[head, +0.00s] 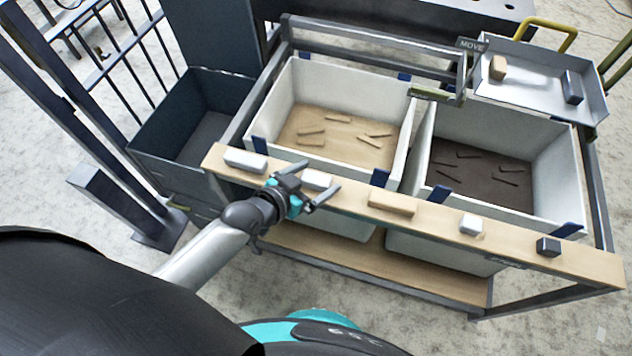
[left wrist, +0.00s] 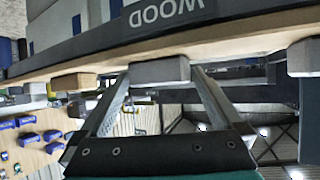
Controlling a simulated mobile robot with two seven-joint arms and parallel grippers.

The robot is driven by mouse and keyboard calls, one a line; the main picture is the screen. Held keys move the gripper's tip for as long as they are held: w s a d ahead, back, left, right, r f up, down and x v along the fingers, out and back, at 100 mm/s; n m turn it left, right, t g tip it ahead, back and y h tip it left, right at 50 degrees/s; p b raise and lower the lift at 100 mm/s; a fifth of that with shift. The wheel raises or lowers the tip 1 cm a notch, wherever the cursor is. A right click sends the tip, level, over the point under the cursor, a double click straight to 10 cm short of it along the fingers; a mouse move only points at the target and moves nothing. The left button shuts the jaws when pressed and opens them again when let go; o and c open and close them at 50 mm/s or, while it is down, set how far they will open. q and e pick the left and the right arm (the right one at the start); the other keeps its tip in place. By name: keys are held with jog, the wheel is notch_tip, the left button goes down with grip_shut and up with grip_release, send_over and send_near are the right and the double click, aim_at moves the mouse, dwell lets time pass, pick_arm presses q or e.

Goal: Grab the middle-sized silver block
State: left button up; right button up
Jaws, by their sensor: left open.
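The middle-sized silver block (head: 317,179) lies on the wooden ledge (head: 345,192) along the front of the bins. My left gripper (head: 320,176) is open at this block, with one finger on each side of it. In the left wrist view the block (left wrist: 160,72) shows between the two spread fingertips (left wrist: 161,75); whether either finger touches it I cannot tell. A larger silver block (head: 246,161) lies to its left on the ledge, and a smaller silver one (head: 470,224) to its right. My right gripper is not in view.
A wooden block (head: 391,205) and a dark block (head: 548,246) also lie on the ledge. Behind it stand two white bins (head: 290,85) (head: 560,160) with flat pieces inside. A grey tray (head: 535,85) holds two blocks. A dark bin (head: 150,130) stands at the left.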

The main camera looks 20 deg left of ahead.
pick_arm(q)
jog(key=shift+w, duration=0.15)
jog(key=c, duration=1.2)
